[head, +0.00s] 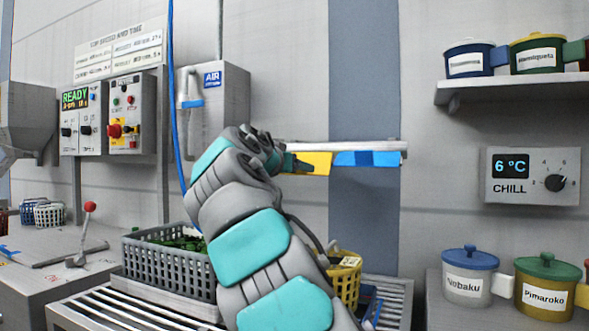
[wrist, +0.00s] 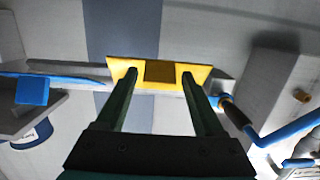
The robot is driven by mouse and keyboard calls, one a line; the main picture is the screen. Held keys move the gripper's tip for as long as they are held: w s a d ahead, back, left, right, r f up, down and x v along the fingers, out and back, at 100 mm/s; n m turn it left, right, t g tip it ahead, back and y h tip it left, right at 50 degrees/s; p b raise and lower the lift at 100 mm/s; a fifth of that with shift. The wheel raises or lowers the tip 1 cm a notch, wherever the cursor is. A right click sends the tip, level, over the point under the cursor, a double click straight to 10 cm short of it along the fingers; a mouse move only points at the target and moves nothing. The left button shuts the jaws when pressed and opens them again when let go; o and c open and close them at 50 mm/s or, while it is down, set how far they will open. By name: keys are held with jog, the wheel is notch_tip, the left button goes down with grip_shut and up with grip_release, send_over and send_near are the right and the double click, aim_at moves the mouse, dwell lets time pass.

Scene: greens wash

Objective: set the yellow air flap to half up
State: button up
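The yellow air flap (head: 315,163) hangs under a pale horizontal bar (head: 340,147) on the back wall, left of a blue flap (head: 385,159). My gripper (head: 288,163) is at its left part and hides some of it in the head view. In the wrist view the yellow flap (wrist: 201,74) lies across the two dark green fingertips (wrist: 159,74). The fingers are apart, with a darker brown square (wrist: 160,71) on the flap between them and a gap on either side of it. Whether the fingertips touch the flap, and its exact tilt, I cannot tell.
A grey AIR box (head: 215,105) and a hanging blue hose (head: 173,95) are left of my arm. Below are a grey basket of greens (head: 165,268) and a yellow basket (head: 347,283) on rollers (head: 395,290). A CHILL panel (head: 532,176) and pot shelves are at right.

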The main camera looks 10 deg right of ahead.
jog(key=shift+o, duration=0.6)
jog(key=shift+s, duration=0.1)
jog(key=f+b+v, duration=0.1)
jog(key=v, duration=0.6)
jog(key=shift+s+a+r, duration=0.2)
jog(key=shift+r, duration=0.3)
